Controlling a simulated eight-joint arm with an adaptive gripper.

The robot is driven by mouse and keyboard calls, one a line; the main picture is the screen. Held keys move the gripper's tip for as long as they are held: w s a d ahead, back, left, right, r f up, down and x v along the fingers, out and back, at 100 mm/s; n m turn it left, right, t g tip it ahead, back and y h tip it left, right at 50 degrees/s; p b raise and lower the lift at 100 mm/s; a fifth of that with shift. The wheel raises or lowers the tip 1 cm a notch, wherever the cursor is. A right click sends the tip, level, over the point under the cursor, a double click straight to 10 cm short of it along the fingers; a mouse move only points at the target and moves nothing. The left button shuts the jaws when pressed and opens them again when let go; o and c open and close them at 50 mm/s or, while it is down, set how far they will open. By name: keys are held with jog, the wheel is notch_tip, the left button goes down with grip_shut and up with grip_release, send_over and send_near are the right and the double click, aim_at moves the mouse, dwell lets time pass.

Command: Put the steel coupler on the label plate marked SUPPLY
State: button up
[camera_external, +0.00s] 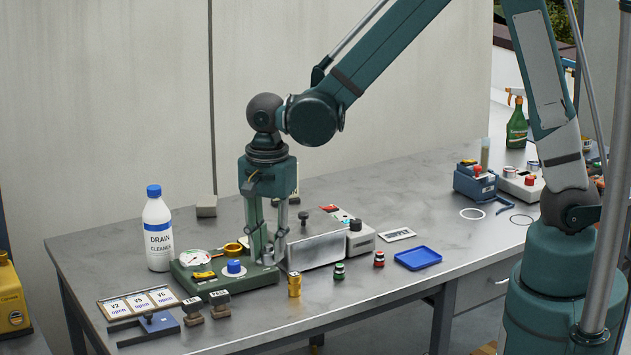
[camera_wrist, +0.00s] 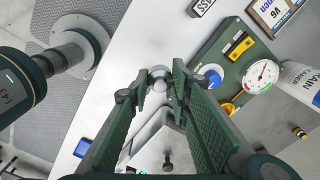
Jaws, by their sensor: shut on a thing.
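My gripper (camera_external: 266,256) points down at the right side of the green base plate (camera_external: 222,284). In the wrist view its two green fingers close from both sides on a small grey, rounded metal piece, the steel coupler (camera_wrist: 158,78). The fingers hide part of it, and I cannot tell whether it still touches what is below. A flat white plate with dark lettering (camera_external: 397,234) lies on the bench right of the grey box. Its lettering is too small to read, so I cannot confirm that it says SUPPLY.
A grey metal box (camera_external: 316,249) stands close right of my gripper. The green plate carries a gauge (camera_external: 194,263) and a blue-topped part (camera_external: 234,268). A drain cleaner bottle (camera_external: 157,230), a brass cylinder (camera_external: 294,284) and a blue tray (camera_external: 418,258) stand around.

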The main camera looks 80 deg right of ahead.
aim_at(269, 245)
notch_tip(269, 245, up, 6)
jog(key=s+d, duration=0.4)
jog(key=d, duration=0.8)
jog(key=s+d, duration=0.4)
jog(key=d, duration=0.8)
jog(key=s+d+m+b, duration=0.1)
jog(key=s+d+b, duration=0.1)
jog(key=s+d, duration=1.35)
jog(key=f, duration=0.5)
jog(key=shift+w+d+f, duration=0.1)
jog(key=shift+w+d, duration=0.1)
jog(key=shift+w, duration=0.1)
jog(key=shift+f, duration=0.15)
jog(key=shift+f, duration=2.8)
